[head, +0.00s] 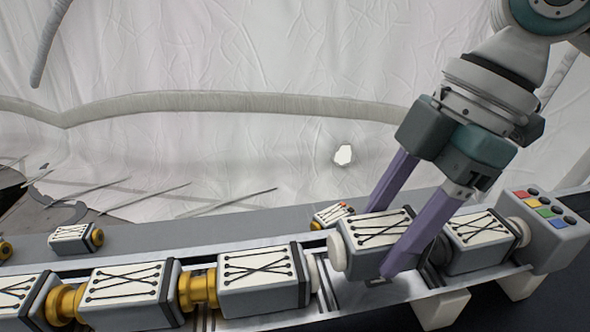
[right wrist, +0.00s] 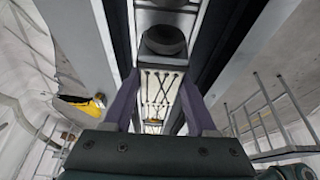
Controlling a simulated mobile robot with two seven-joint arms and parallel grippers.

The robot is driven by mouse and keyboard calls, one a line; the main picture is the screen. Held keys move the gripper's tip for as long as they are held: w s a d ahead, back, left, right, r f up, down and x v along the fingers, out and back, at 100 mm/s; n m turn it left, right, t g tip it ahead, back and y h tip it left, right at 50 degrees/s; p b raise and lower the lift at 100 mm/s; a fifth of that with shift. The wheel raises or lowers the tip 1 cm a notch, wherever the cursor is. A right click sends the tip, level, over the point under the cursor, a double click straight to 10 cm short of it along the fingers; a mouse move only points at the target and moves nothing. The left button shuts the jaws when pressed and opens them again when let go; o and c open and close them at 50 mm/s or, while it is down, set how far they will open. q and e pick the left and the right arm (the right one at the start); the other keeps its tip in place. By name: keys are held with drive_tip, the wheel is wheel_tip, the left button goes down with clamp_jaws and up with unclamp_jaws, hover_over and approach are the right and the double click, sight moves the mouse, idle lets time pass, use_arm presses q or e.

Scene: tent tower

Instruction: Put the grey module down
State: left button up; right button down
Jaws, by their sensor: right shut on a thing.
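The grey module (head: 360,262) has a white top panel laced with black cord and a pale round cap on its left end. My right gripper (head: 381,240) is shut on it, one purple finger on the far side and one on the near side. The module is level, over the rail (head: 345,298), in the gap between two similar modules. I cannot tell whether its underside touches the rail. In the right wrist view the laced top of the module (right wrist: 160,92) shows between the fingers of my right gripper (right wrist: 161,100). My left gripper is not in view.
A laced module (head: 262,282) with a gold collar sits to the left, another (head: 478,243) to the right. A grey box with coloured buttons (head: 545,225) stands at the rail's right end. Small modules (head: 72,238) lie on the back ledge. White fabric walls hang behind.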

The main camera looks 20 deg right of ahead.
wheel_tip(320, 180, down, 2)
drive_tip(key=shift+f, duration=0.25)
drive_tip(key=shift+f, duration=0.15)
drive_tip(key=shift+c, duration=1)
unclamp_jaws()
drive_tip(key=p+v, duration=0.1)
drive_tip(key=v, duration=1)
drive_tip(key=shift+d+r, duration=0.15)
drive_tip(key=shift+r, duration=0.5)
